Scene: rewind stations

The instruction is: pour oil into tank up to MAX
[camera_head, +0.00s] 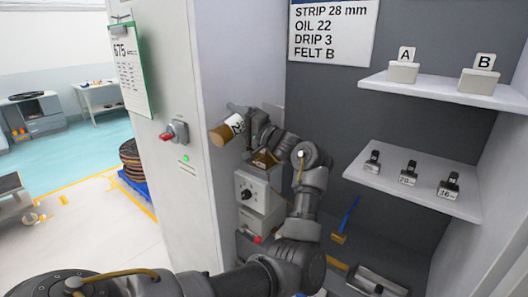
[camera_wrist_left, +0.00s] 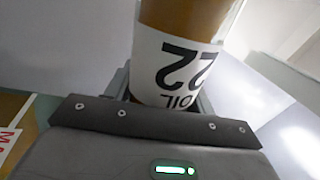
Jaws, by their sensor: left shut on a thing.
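The oil bottle (camera_head: 228,129) is brown with a white label. In the wrist view the oil bottle (camera_wrist_left: 185,75) shows "OIL 22" upside down. My left gripper (camera_head: 254,126) is shut on it and holds it tilted beside the edge of the light cabinet, its brown end toward the lower left. An amber-brown patch with a white label and red letters, "MA" readable, probably the tank (camera_wrist_left: 12,112), is at the lower left of the wrist view. Its oil level cannot be read. An amber-brown part (camera_head: 264,158) shows below the gripper in the head view. My right gripper is not in view.
A grey box with a knob (camera_head: 251,192) stands below the gripper. A sign (camera_head: 332,30) reads "OIL 22". Shelves at the right hold boxes A (camera_head: 403,72) and B (camera_head: 480,82) and several small tools. A red-handled switch (camera_head: 174,132) juts from the cabinet (camera_head: 165,60).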

